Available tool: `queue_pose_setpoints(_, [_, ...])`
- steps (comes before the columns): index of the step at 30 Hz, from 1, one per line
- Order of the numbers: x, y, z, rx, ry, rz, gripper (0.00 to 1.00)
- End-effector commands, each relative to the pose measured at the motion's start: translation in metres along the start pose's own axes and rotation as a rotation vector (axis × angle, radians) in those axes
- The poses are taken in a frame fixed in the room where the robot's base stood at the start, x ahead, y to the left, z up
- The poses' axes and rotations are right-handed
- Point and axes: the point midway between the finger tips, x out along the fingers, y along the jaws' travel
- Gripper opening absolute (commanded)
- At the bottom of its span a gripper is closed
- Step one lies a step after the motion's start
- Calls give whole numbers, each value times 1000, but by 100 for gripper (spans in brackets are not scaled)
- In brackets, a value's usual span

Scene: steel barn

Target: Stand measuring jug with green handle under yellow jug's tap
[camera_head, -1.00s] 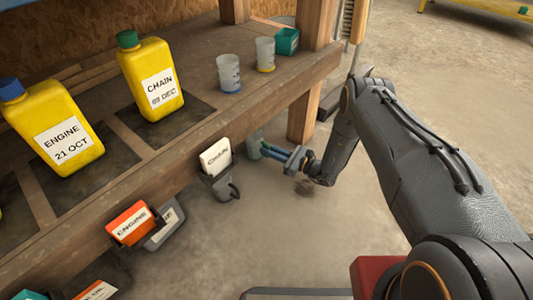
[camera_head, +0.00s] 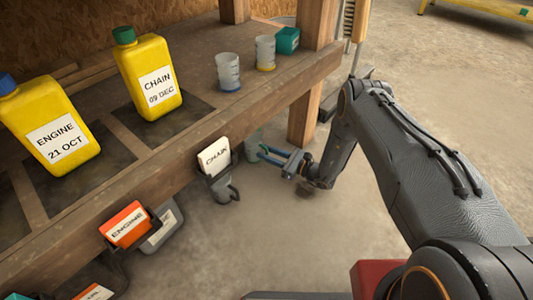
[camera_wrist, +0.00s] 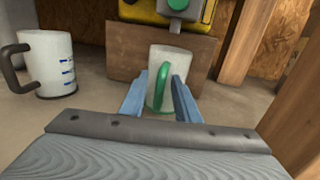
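The measuring jug with the green handle (camera_wrist: 157,75) stands upright in the wrist view, its handle towards me. In the head view part of this pale jug (camera_head: 252,150) shows beside the shelf edge. The yellow jug (camera_wrist: 150,10) is cut off at the top of the wrist view. Its grey and green tap (camera_wrist: 178,25) appears just above and slightly behind the measuring jug's rim; exact alignment is hard to tell. My gripper (camera_wrist: 160,98) is open, its blue fingers on either side of the green handle, apart from it. It also shows in the head view (camera_head: 264,152).
A second measuring jug with a dark handle (camera_wrist: 55,65) stands left in the wrist view. A wooden block (camera_wrist: 125,50) is behind the green-handled jug. A wooden post (camera_wrist: 243,50) is at right. The shelf (camera_head: 190,140) bears yellow CHAIN (camera_head: 150,75) and ENGINE (camera_head: 50,130) jugs.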

Motion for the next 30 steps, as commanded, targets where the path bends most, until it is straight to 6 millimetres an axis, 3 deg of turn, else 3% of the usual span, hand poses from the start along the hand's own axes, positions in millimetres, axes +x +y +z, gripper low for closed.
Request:
queue_pose_setpoints(5, [-16, 0, 3, 1, 1, -3, 29])
queue_pose_setpoints(18, [-100, 0, 3, 1, 0, -2, 29])
queue_pose_setpoints(24, [-118, 0, 2, 1, 0, -1, 29])
queue_pose_setpoints(30, [-120, 0, 2, 0, 0, 0, 29])
